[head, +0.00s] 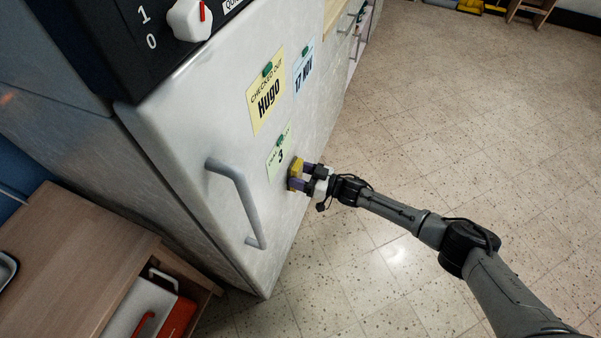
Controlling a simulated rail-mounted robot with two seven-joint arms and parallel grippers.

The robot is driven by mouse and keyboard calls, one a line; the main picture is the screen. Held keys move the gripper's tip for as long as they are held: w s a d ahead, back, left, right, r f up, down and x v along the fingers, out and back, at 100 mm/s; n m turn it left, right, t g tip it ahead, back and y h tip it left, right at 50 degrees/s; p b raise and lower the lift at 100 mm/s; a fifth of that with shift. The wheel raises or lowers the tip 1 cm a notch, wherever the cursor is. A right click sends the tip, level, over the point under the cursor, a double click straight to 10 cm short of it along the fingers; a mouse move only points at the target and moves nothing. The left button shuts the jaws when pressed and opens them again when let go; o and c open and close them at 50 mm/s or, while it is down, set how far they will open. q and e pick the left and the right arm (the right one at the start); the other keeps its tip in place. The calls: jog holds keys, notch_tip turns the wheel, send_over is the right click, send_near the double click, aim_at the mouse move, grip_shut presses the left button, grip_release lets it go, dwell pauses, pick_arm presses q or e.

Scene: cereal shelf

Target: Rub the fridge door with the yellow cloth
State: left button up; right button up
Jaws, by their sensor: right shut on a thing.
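The white fridge door (195,125) stands at the left and middle of the head view, with a grey bar handle (238,195) on it. My right gripper (299,177) is at the right part of the door, right of the handle and below the notes. It is shut on the yellow cloth (295,168), which is folded small between the fingers. The cloth is at the door surface and looks to be touching it, though the contact is partly hidden by the fingers. My left gripper is not in view.
Paper notes are held by green magnets: a yellow note (266,95), a blue note (303,70) and a green note (279,156). A black panel with a white knob (188,20) is above. A wooden cabinet (80,260) stands lower left. The tiled floor (450,130) at right is clear.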

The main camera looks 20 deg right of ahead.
aim_at(303, 146)
jog(key=shift+w+d+r+b, duration=0.15)
jog(key=shift+w+d+b, duration=0.6)
jog(key=shift+w+b, duration=0.2)
jog(key=shift+w+d+r+b, duration=0.15)
jog(key=shift+w+d+b, duration=1.45)
jog(key=shift+w, duration=0.2)
jog(key=shift+w+d+f+b, duration=0.2)
jog(key=shift+w+d+b, duration=0.5)
jog(key=shift+b, duration=0.4)
jog(key=shift+w+d+r+b, duration=0.15)
jog(key=shift+w+d+b, duration=0.15)
jog(key=shift+w+b, duration=0.25)
